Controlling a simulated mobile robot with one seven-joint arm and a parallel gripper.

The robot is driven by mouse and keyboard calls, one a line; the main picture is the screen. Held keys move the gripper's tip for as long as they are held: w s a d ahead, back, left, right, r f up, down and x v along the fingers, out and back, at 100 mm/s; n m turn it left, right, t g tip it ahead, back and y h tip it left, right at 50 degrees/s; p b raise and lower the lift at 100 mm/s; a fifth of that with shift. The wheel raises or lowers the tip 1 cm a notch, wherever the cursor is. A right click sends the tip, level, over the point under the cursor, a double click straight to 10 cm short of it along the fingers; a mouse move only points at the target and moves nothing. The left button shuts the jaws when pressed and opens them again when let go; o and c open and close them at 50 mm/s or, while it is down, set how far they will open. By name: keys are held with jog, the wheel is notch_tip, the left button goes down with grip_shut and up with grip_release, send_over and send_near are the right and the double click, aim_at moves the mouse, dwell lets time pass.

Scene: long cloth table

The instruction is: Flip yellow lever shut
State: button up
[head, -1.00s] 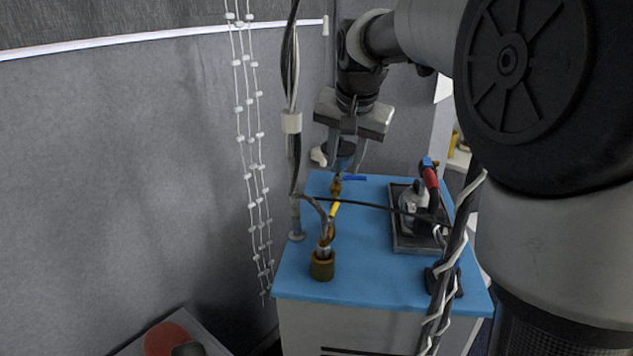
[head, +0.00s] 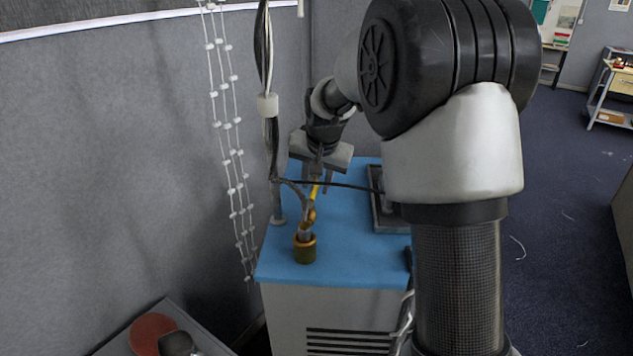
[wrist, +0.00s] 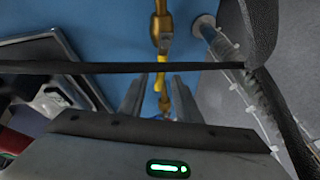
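The yellow lever (head: 315,189) sits on a brass valve (head: 310,214) that rises from a dark olive base (head: 304,250) on the blue-topped cabinet. The lever slants up and away from me, towards my gripper (head: 321,184). In the wrist view the yellow lever (wrist: 160,80) shows between the two fingers of my gripper (wrist: 160,96), with a gap on each side. The fingers are open and hold nothing. The brass valve (wrist: 161,22) is at the top of that view. Contact with the lever is not visible.
A black cable (wrist: 110,67) crosses above the cabinet near my gripper. A grey pole with cables (head: 275,170) and beaded strings (head: 229,130) stand left, by the grey wall. A dark tray (head: 385,222) lies right, partly behind my arm. Blue cabinet top (head: 345,258) is clear in front.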

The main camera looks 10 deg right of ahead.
grip_shut()
dwell(0.4)
jog(key=s+d+m+g+h+b, duration=0.1)
jog(key=s+m+g+h, duration=0.3)
jog(key=m, duration=1.1)
jog(key=shift+s+d+m+h+b, duration=0.4)
jog(key=shift+s+h+b, duration=0.1)
jog(key=shift+s+b, duration=0.45)
grip_release()
